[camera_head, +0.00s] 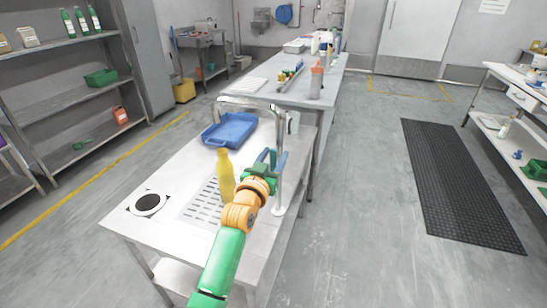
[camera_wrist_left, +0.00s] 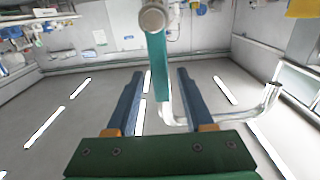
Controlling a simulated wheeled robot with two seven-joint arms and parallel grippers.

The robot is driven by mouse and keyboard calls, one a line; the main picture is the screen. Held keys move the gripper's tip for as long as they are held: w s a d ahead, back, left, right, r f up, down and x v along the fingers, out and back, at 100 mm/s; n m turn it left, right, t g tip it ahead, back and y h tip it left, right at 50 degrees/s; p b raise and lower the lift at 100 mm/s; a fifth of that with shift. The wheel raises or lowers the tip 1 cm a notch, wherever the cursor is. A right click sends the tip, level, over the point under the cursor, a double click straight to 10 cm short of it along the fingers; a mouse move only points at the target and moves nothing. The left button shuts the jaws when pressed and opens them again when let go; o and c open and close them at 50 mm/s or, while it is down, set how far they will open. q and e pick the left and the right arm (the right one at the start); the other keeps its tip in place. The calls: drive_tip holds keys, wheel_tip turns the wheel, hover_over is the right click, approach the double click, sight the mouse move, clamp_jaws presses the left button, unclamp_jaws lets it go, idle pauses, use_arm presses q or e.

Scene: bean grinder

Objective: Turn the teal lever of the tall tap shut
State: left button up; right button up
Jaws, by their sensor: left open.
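The tall tap (camera_head: 279,130) is a slim silver post at the right edge of the near steel counter, with its spout bent over to the left. Its teal lever (camera_wrist_left: 158,68) shows in the left wrist view, hanging from a round silver knob (camera_wrist_left: 153,17). My left gripper (camera_head: 272,157) is at the tap's post. It is open, and in the left wrist view its two blue fingers (camera_wrist_left: 160,80) stand on either side of the lever, with visible gaps. In the head view the lever is hard to tell from the fingers. My right gripper is out of view.
A yellow bottle (camera_head: 226,175) stands just left of my left wrist, by a slotted drain plate (camera_head: 200,206). A blue tray (camera_head: 231,128) lies behind it.

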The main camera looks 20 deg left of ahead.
use_arm(q)
drive_tip(key=s, duration=0.7)
drive_tip(key=shift+a, duration=0.1)
